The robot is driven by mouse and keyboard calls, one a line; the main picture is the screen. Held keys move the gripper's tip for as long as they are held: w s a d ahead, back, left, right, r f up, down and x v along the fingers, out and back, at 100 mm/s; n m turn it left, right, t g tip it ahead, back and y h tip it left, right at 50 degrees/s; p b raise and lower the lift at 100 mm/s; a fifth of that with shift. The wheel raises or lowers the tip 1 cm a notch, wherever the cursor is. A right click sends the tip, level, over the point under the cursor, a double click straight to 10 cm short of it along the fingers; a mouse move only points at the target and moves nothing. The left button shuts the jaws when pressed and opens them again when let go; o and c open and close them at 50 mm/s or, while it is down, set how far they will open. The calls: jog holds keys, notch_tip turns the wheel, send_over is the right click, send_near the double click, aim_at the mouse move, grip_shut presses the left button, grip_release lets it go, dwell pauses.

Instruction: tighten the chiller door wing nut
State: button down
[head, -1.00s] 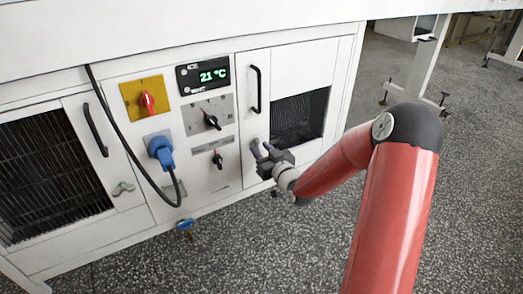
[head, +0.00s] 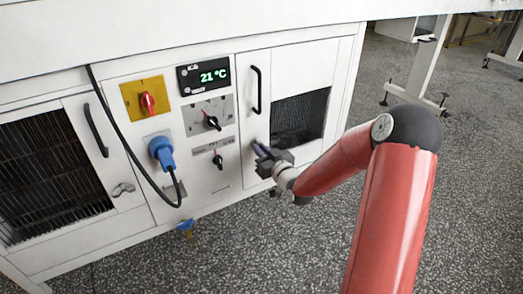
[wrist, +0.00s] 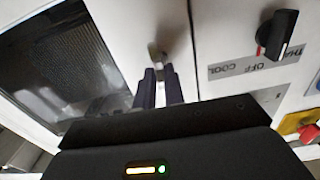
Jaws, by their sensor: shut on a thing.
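The white door (head: 285,75) on the right of the cabinet front has a black handle and a dark mesh window. Its metal wing nut (wrist: 157,52) shows in the wrist view, standing out from the white panel between my fingertips. My gripper (head: 259,149) is at the lower left part of this door. In the wrist view my gripper's (wrist: 159,72) two dark fingers are shut on the wing nut. The fingers cover part of it there, and in the head view my gripper hides it.
Left of the door is a panel with a red switch (head: 147,102), black knobs (head: 212,122), a 21 °C display (head: 203,75) and a blue plug (head: 161,152) with a hanging cable. Another wing nut (head: 122,189) is on the left door.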

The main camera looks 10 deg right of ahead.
jog(key=shift+w+d+f+m+p, duration=0.15)
jog(key=shift+m+p, duration=1)
jog(key=shift+m, duration=3.2)
jog(key=shift+s+d+f+m+p, duration=0.15)
jog(key=shift+m+p, duration=1)
jog(key=shift+m, duration=3.2)
jog(key=shift+w, duration=0.1)
jog(key=c, duration=1.5)
grip_release()
jog(key=v, duration=0.7)
jog(key=shift+s+d, duration=0.15)
jog(key=shift+s, duration=0.2)
